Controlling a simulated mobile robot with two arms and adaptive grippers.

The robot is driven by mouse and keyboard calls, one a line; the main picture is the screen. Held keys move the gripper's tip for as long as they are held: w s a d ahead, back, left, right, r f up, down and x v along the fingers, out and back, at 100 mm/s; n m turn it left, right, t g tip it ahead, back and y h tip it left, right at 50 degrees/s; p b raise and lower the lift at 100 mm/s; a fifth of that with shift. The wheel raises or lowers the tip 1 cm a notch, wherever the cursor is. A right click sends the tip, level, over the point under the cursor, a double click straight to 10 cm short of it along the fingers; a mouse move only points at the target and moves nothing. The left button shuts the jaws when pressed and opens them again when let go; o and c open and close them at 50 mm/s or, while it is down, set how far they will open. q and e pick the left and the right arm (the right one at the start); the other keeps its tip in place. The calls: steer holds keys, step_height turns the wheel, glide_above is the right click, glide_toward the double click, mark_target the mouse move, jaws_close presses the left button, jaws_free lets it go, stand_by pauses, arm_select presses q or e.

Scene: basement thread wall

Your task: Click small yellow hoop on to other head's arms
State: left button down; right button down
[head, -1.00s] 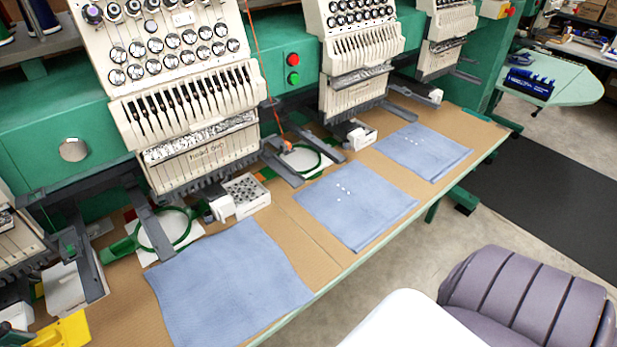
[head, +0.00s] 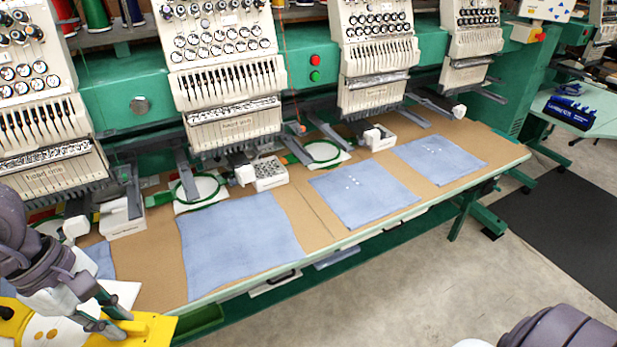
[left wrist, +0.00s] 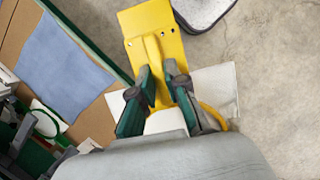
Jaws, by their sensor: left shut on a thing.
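My left gripper (head: 108,318) is at the lower left of the head view, shut on the small yellow hoop (head: 150,328). The hoop's flat yellow bracket also shows in the left wrist view (left wrist: 148,22), with the gripper's fingers (left wrist: 160,85) on either side of its narrow part. A white sheet (left wrist: 215,90) lies beside and behind the fingers. The hoop is in front of the head one machine (head: 45,178), apart from its grey arm (head: 131,188). The head two arms hold a green hoop (head: 222,186); another green hoop (head: 340,158) is at the head to its right. My right gripper is out of view.
Blue cloth panels (head: 240,245) lie along the brown table (head: 160,270). The table's green front edge (head: 330,240) runs up to the right. A white bobbin box (head: 270,175) stands by head two. The grey floor (head: 420,280) in front is mostly open.

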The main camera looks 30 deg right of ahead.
mark_target(127, 342)
arm_select(q)
steer(key=m, duration=0.1)
steer(key=s+f+m, duration=0.1)
steer(key=m, duration=0.1)
steer(key=s+f+m+y, duration=0.1)
steer(key=shift+d+g, duration=0.25)
steer(key=shift+g, duration=0.15)
steer(key=s+a+f+m+g+y+b, duration=0.1)
steer(key=s+a+f+m, duration=0.1)
steer(key=a+f+m, duration=0.4)
steer(key=a+m, duration=0.1)
steer(key=a, duration=0.2)
steer(key=shift+s+f+m+y, duration=0.25)
steer(key=shift+m+y, duration=0.15)
